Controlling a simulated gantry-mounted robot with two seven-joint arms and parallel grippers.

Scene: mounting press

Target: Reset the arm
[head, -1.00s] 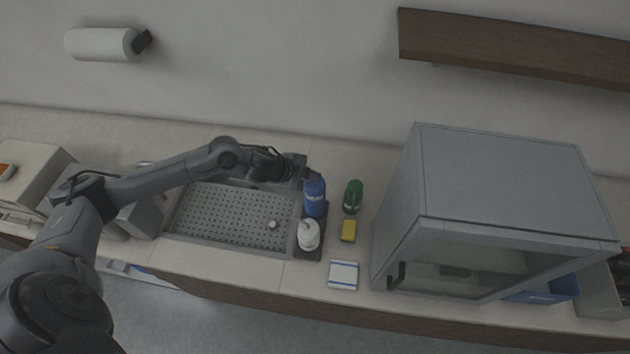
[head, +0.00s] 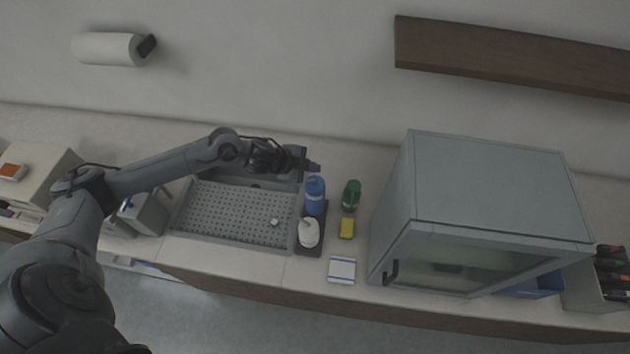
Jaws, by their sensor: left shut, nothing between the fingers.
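My left arm reaches in from the left over the back of the grey perforated sink tray (head: 232,214). My left gripper (head: 313,168) is shut and empty at the tray's back right corner, just behind the blue bottle (head: 315,194); I cannot tell whether it touches the bottle. A white bottle (head: 308,232) stands in front of the blue one on a dark mat (head: 311,250). A small white piece (head: 275,222) lies on the tray. My right gripper does not show.
A green bottle (head: 351,195), yellow sponge (head: 346,228) and white-blue pad (head: 342,269) sit right of the mat. A large grey cabinet (head: 495,180) with a glass front stands further right. A brown shelf (head: 510,58) and paper roll (head: 105,48) are on the wall. A boxy device (head: 35,176) stands left.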

